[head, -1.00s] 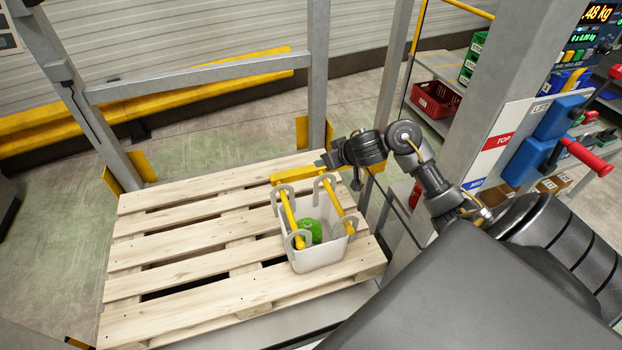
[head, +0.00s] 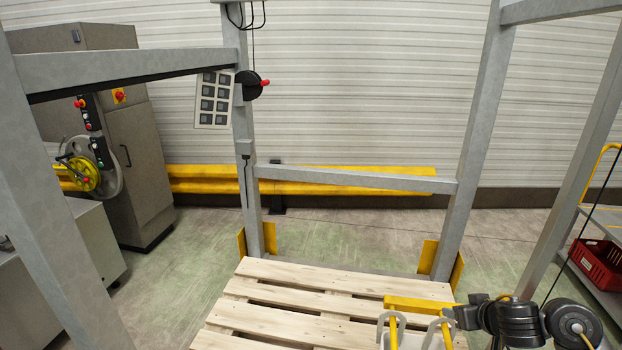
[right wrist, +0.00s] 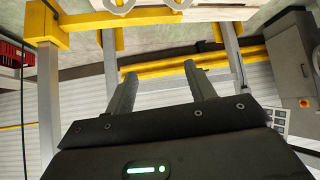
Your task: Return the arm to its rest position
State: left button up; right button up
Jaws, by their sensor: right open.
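My right arm shows at the lower right of the head view, with its right gripper (head: 454,316) just right of the handles of a pale basket. Only the basket's top (head: 384,330), with yellow-gripped handles (head: 393,333), shows at the bottom edge; its body and contents are out of frame. In the right wrist view the right gripper (right wrist: 160,78) has its two fingers apart with nothing between them. Pale handle parts (right wrist: 120,5) show at the top edge there. My left gripper is in no view.
A wooden pallet (head: 300,272) lies inside a grey metal frame (head: 465,170). A yellow bar (head: 420,305) is close to the right gripper. A red crate (head: 597,262) sits on a shelf at right. A grey cabinet (head: 140,150) stands at left.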

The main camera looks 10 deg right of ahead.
jog(key=s+a+f+n, duration=0.2)
jog(key=s+a+f, duration=0.75)
jog(key=a, duration=0.25)
jog(key=s+a+f+g+y, duration=0.1)
jog(key=s+a+f+g, duration=0.2)
jog(key=s, duration=0.6)
jog(key=s+a+g, duration=0.3)
jog(key=s+a, duration=0.2)
jog(key=s, duration=0.4)
notch_tip(320, 180, down, 27)
jog(key=s+n+b, duration=0.1)
jog(key=b, duration=0.1)
jog(key=s+d+f+g+b, duration=0.2)
jog(key=s+d+f, duration=0.1)
jog(key=s+f, duration=1.4)
jog(key=shift+f, duration=0.7)
jog(key=shift+c, duration=0.4)
